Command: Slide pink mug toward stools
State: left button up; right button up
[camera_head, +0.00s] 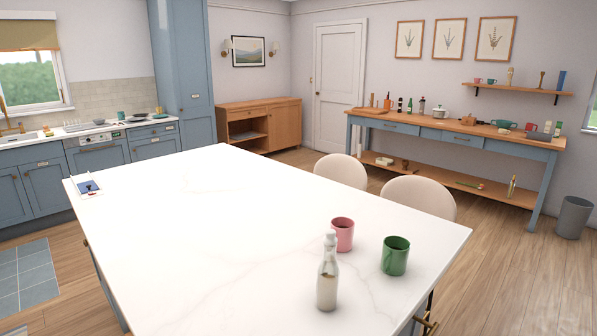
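The pink mug (343,234) stands upright on the white island top (190,230), towards its right part. A clear bottle with pale contents (327,275) stands just in front of it and slightly overlaps its left side in the picture. A green mug (395,256) stands to the right of the pink mug, apart from it. Two cream stools (341,171) and (420,196) stand behind the far right edge of the island, with only their rounded backs showing.
The left and middle of the island top are clear, except for a small blue-and-white item (88,187) at the far left corner. A blue-framed wooden sideboard (455,133) with several kitchen things stands at the back right wall. A grey bin (573,217) stands right.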

aim_at(345, 226)
jog(key=i+l+u, duration=0.1)
jog(key=l+u, duration=0.15)
jog(key=u, duration=0.25)
jog(key=l+u, duration=0.25)
jog(key=u, duration=0.25)
jog(key=l+u, duration=0.3)
jog(key=u, duration=0.15)
jog(key=l+u, duration=0.1)
jog(key=l, duration=0.35)
jog(key=k+l+u, duration=0.1)
jog(key=l, duration=0.85)
jog(key=k+l+u, duration=0.15)
jog(key=l, duration=0.3)
jog(key=l+u, duration=0.1)
jog(key=l, duration=0.35)
jog(key=k+l+u, duration=0.1)
jog(key=l, duration=0.3)
jog(key=k+l, duration=0.05)
jog(key=k, duration=0.05)
